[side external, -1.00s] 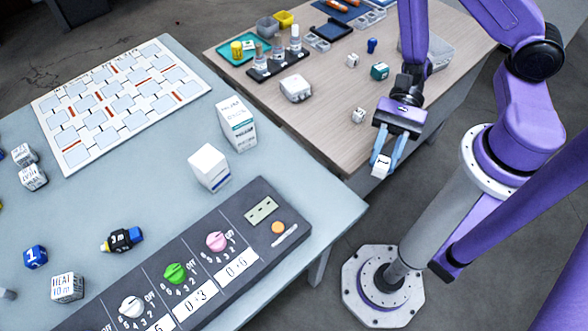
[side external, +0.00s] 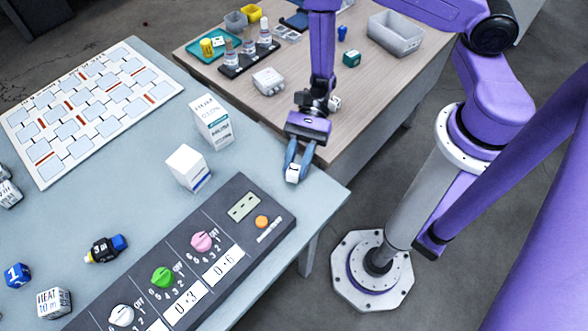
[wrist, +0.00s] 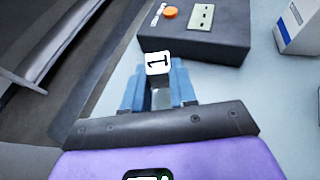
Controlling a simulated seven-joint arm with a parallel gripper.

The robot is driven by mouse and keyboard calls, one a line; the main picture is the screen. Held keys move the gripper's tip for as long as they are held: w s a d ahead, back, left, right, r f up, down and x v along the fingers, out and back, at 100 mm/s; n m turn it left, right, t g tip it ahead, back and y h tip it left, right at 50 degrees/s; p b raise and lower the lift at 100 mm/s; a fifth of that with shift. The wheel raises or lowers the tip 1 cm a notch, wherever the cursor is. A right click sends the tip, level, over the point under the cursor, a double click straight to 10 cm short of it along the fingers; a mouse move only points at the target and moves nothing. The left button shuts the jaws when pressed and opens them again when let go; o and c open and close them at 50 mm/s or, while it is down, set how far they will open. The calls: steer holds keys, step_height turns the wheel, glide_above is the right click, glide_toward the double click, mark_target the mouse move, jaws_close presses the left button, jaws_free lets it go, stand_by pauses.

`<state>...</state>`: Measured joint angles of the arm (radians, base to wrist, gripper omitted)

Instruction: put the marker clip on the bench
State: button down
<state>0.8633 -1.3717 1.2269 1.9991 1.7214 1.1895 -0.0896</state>
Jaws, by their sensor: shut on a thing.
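My gripper (side external: 293,168) is shut on a small white marker clip (side external: 292,177). In the wrist view the clip (wrist: 158,63) shows a black "1" and sits between the blue fingertips (wrist: 159,85). In the side view, gripper and clip appear over the right end of the pale grey-blue bench (side external: 318,200). The clip looks held above the surface, but the exact gap is hard to tell. The fingers hide part of the clip.
A dark control panel (side external: 215,222) with knobs lies just left of the clip. A white box (side external: 188,168) and a taller printed carton (side external: 211,122) stand on the bench farther left. The wooden table (side external: 345,115) adjoins behind. Bare bench surrounds the bench's right corner.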

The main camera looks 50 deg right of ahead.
mark_target(294, 172)
steer(key=shift+w+a+f, duration=0.25)
steer(key=shift+f, duration=1.65)
steer(key=shift+f, duration=0.1)
steer(key=c, duration=0.9)
jaws_free()
